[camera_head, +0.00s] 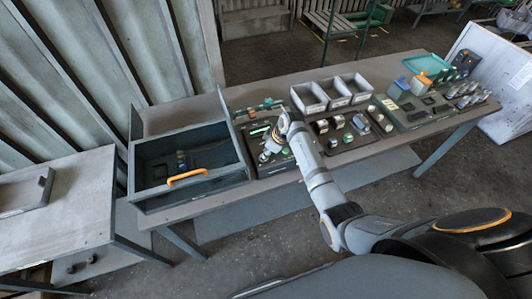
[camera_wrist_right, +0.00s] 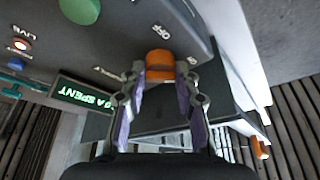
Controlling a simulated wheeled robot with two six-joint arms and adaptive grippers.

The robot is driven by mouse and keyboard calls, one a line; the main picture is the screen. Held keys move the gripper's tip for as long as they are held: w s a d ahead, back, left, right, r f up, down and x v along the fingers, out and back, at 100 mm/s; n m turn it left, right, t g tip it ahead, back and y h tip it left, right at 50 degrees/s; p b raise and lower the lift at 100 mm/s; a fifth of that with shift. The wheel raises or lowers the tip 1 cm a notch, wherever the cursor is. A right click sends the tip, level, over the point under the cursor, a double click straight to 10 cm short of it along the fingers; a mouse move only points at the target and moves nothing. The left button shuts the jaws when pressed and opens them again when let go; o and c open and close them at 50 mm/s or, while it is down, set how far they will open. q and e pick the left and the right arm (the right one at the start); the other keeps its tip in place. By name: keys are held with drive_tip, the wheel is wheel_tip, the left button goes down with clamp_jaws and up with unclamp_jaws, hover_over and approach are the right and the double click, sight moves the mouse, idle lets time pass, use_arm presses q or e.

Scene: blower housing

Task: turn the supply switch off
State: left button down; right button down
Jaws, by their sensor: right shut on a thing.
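The supply switch is an orange rotary knob (camera_wrist_right: 160,62) on a dark grey panel (camera_wrist_right: 115,40), in the right wrist view. An OFF mark is printed above the knob, and more small lettering sits beside it, too blurred to read surely. My right gripper (camera_wrist_right: 161,75) is shut on the knob, one finger on each side. The knob's pointing direction is hard to tell. In the head view my right gripper (camera_head: 270,150) is at the panel on the bench, and my arm hides the knob. My left gripper is not in view.
A green button (camera_wrist_right: 80,8), blue button (camera_wrist_right: 15,64) and lit lamp (camera_wrist_right: 21,44) are on the panel. Grey bins (camera_head: 330,92) stand behind right.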

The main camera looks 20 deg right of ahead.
drive_tip(key=n+g+y+b, duration=0.1)
drive_tip(key=n, duration=0.3)
drive_tip(key=shift+w+d+f+b, duration=0.1)
drive_tip(key=shift+w+b, duration=0.05)
drive_tip(key=shift+b, duration=0.2)
drive_tip(key=n+g+b, duration=0.1)
drive_tip(key=n+b, duration=0.1)
drive_tip(key=n, duration=0.1)
drive_tip(key=shift+w+n+g, duration=0.1)
drive_tip(key=shift+n+g, duration=0.2)
drive_tip(key=n+g+b, duration=0.1)
drive_tip(key=n+b, duration=0.1)
drive_tip(key=n, duration=0.1)
drive_tip(key=n+g+b, duration=0.1)
drive_tip(key=n+b, duration=0.2)
drive_tip(key=shift+w+f+b, duration=0.1)
drive_tip(key=shift+w+b, duration=0.05)
drive_tip(key=shift+b, duration=0.15)
drive_tip(key=shift+r+n+g+h+b, duration=0.1)
drive_tip(key=shift+n+g+h+b, duration=0.25)
drive_tip(key=shift+n+b, duration=0.55)
drive_tip(key=shift+r+n+g+h+b, duration=0.1)
drive_tip(key=shift+n+g+h+b, duration=0.3)
drive_tip(key=shift+n, duration=0.7)
drive_tip(key=c, duration=1)
unclamp_jaws()
